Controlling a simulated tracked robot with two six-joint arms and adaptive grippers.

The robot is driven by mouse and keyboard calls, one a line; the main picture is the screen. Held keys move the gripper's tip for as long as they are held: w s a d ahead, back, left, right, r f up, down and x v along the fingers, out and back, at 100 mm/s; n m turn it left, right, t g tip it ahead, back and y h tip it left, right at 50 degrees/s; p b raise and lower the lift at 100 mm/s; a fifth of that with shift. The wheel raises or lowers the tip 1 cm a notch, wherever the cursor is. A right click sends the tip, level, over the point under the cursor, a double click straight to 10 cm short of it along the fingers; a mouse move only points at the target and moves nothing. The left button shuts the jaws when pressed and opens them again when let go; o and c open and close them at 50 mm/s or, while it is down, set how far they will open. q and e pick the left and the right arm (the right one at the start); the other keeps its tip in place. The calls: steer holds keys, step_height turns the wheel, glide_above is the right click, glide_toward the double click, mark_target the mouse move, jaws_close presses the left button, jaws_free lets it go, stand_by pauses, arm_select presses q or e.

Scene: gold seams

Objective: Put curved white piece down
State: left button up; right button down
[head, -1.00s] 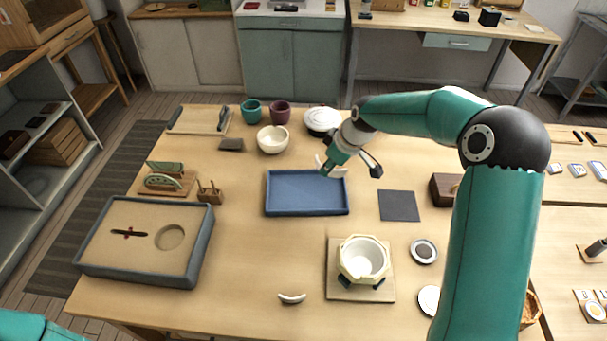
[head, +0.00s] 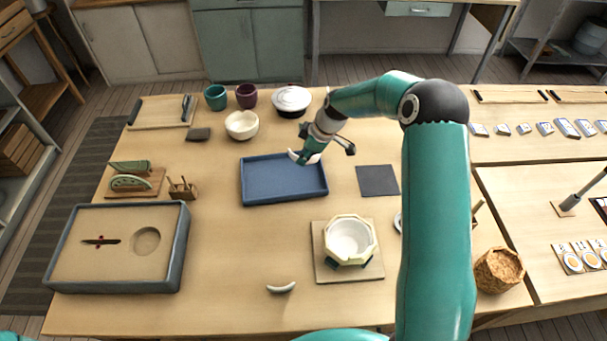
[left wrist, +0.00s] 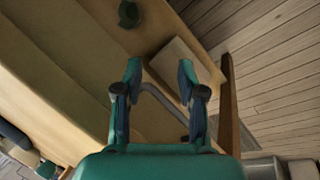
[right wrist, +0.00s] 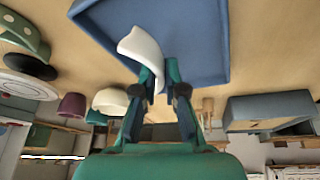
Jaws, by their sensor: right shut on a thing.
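The curved white piece (right wrist: 143,50) is between the fingertips of my right gripper (right wrist: 157,78), which is shut on it. In the head view the curved white piece (head: 296,157) shows beside my right gripper (head: 305,154), at the blue tray's far edge. The blue tray (head: 284,192) looks empty.
A white bowl (head: 350,240) stands on a square board (head: 330,272). A dark square mat (head: 377,180) lies right of the tray. A sand tray (head: 75,270) is at left. A cream bowl (head: 241,125) and cups stand behind.

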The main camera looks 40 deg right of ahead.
mark_target(299, 177)
step_height(299, 177, down, 6)
steer(key=shift+f+b, duration=0.15)
steer(key=shift+b, duration=0.95)
steer(key=shift+a, duration=0.1)
steer(key=c, duration=1.2)
jaws_free()
steer(key=shift+c, duration=0.2)
